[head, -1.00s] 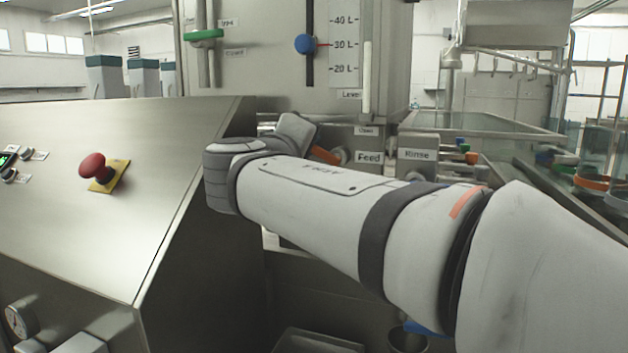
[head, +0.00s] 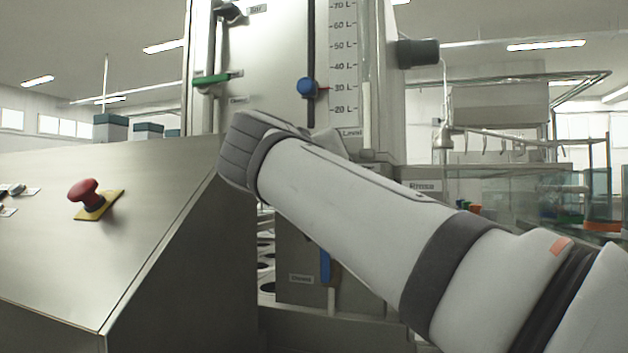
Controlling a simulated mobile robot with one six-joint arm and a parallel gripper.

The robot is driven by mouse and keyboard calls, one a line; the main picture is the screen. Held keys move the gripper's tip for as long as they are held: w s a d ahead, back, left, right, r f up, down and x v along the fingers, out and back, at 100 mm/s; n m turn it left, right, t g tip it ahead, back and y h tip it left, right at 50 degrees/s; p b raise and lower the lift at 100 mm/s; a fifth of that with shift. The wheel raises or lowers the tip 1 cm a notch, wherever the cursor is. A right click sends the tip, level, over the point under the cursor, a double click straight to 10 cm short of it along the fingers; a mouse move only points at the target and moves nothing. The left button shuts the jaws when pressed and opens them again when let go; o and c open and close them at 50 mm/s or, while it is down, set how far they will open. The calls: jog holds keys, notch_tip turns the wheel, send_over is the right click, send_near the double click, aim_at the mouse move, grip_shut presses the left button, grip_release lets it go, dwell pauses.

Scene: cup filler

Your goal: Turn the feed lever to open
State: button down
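The feed lever and its label do not show now; my arm (head: 350,205) crosses the front of the machine where they showed before. The lever's present position cannot be told. My arm's wrist (head: 250,150) is in front of the machine's tall steel column (head: 270,50), below the green handle. My gripper is not visible; it is out of sight behind the wrist and arm.
A green handle (head: 211,80) and a blue level knob (head: 307,87) are on the column. A blue lever (head: 325,266) hangs below my arm near a "Closed" label (head: 301,279). A red emergency button (head: 84,193) sits on the sloped console (head: 110,250) at left. The Rinse label (head: 422,186) is right.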

jog(key=shift+d, duration=0.1)
dwell(0.4)
jog(key=c, duration=1.4)
grip_release()
jog(key=shift+c, duration=0.2)
jog(key=shift+s, duration=0.1)
jog(key=v, duration=0.7)
jog(key=shift+s+p, duration=0.35)
jog(key=shift+p, duration=0.05)
